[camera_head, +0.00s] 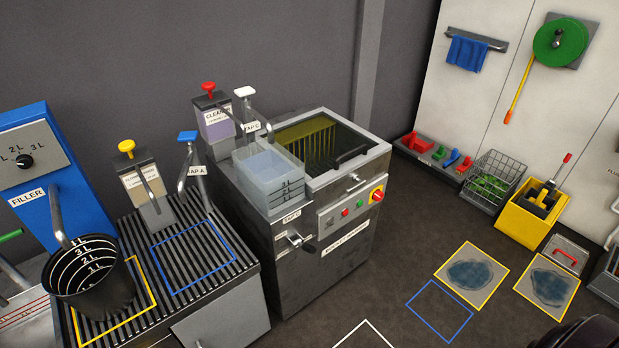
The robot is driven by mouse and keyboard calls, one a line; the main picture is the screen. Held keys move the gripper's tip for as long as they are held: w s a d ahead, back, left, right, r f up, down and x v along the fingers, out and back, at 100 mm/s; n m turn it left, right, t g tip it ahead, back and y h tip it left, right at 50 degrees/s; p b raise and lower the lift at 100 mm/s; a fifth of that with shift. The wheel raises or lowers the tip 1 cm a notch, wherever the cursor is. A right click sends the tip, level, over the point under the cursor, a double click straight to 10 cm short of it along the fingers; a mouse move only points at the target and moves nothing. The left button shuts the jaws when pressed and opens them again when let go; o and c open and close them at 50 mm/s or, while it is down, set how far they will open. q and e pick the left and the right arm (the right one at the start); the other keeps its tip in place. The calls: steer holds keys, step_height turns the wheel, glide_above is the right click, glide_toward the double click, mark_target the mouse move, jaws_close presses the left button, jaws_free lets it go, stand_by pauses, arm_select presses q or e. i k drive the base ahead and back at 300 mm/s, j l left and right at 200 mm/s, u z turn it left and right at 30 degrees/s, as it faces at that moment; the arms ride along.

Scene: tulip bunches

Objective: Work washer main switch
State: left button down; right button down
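The washer (300,262) is a grey metal machine in the middle of the view, with a label on its front. Its main switch appears to be the red rotary knob on a yellow plate (377,194), at the right end of the front control panel (340,211). The knob's exact position is too small to tell. A red button (345,212) and a green button (359,204) sit to its left.
A black bucket (95,290) stands on the slatted bench at left. Wet patches on yellow-framed mats (471,275) and a yellow mop bucket (528,220) are at right. Floor before the washer is clear.

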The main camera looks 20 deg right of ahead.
mark_target(378, 196)
steer(key=z, duration=1.3)
